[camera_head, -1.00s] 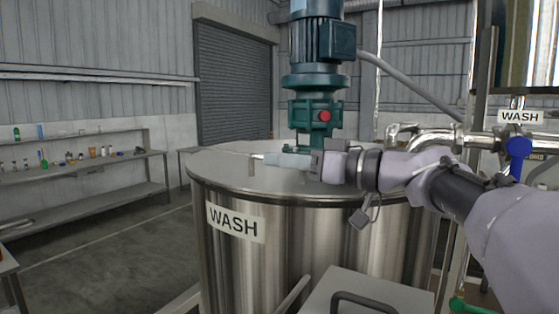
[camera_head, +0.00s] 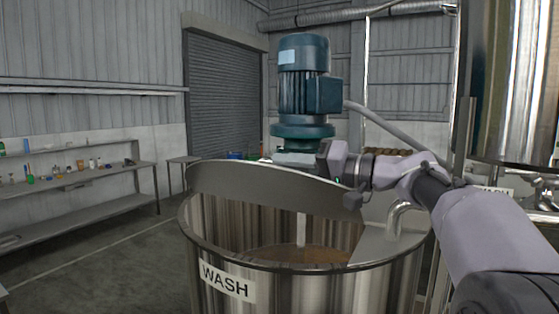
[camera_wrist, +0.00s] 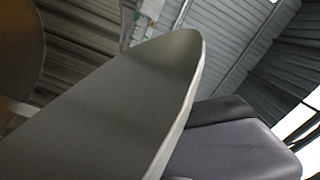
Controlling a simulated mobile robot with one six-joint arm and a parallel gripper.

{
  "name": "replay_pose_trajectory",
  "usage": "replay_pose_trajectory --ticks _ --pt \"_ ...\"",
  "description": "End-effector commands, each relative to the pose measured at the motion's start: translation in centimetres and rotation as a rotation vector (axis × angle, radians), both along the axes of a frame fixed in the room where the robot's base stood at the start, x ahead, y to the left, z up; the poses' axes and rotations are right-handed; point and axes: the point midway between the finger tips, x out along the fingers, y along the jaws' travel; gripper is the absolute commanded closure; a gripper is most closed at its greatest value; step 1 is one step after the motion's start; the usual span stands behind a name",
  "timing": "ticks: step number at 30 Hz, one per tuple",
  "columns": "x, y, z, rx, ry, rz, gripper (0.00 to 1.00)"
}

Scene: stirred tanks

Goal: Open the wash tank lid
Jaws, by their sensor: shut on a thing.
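The wash tank (camera_head: 310,292) is a steel drum with a white WASH label on its front. Its grey metal lid (camera_head: 262,191) is tilted up at the front, leaving a wide opening onto brownish liquid (camera_head: 290,254). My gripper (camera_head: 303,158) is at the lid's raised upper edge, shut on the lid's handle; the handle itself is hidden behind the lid. In the wrist view the lid (camera_wrist: 120,110) fills the middle as a large tilted plate, with a purple-grey part of my gripper to its right.
A teal stirrer motor (camera_head: 305,85) stands close behind the lid and my gripper. A second steel tank (camera_head: 515,80) rises at the right. A shelf with small bottles (camera_head: 80,190) runs along the left wall. The floor to the left is free.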

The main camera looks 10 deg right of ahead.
Motion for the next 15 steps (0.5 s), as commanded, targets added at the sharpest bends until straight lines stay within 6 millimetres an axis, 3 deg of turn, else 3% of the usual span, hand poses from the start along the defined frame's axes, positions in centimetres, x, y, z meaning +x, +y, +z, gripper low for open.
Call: replay_pose_trajectory --ticks 1,3,15 --pt "0.5 -0.4 1.6 0.024 0.031 0.0 1.0" --pt "1.4 -1.0 2.3 0.061 0.087 0.0 1.0" --pt "6.1 -4.1 4.3 0.249 0.37 0.0 1.0"
